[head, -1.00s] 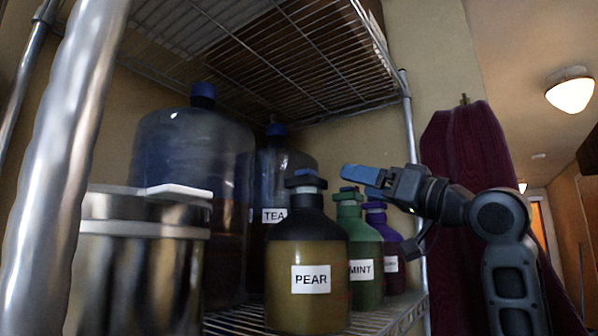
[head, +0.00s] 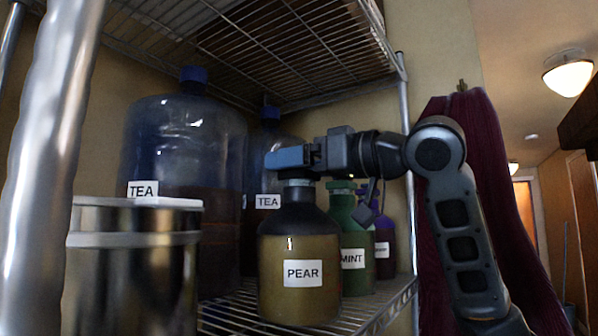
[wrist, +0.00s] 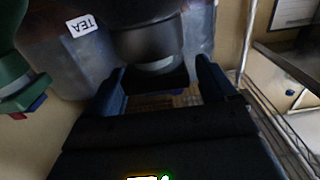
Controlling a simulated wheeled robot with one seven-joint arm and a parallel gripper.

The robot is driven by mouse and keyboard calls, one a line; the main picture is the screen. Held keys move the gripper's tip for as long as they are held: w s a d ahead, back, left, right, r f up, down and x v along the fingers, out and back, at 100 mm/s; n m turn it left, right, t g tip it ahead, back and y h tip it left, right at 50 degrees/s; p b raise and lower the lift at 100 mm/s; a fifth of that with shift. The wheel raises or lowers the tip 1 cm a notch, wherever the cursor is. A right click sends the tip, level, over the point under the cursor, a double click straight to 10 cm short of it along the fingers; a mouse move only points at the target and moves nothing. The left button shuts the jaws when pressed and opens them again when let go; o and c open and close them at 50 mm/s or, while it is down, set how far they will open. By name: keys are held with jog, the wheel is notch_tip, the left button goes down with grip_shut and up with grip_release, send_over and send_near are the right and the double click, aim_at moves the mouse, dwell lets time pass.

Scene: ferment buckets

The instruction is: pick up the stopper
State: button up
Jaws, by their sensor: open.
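The pear bottle (head: 330,250) has a dark shoulder, a pale collar (head: 299,183) and a white PEAR label. It stands upright on the wire shelf. Its dark stopper is hidden behind my gripper (head: 286,157) in the head view. In the wrist view the dark stopper (wrist: 162,80) sits beyond the pale neck (wrist: 160,64), between the two blue fingers of my gripper (wrist: 162,84). The fingers are open, one on each side of it. I cannot tell whether they touch it.
The green mint bottle (head: 352,275) and a purple bottle (head: 384,256) stand close on the right. A large tea jug (head: 170,145) and another tea bottle (head: 262,180) stand behind. A metal canister (head: 130,270) is at left front. An upper wire shelf (head: 270,55) hangs above.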

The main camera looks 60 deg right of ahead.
jog(key=shift+w, duration=0.85)
jog(key=c, duration=1.1)
jog(key=shift+o, duration=0.2)
jog(key=shift+r, duration=0.2)
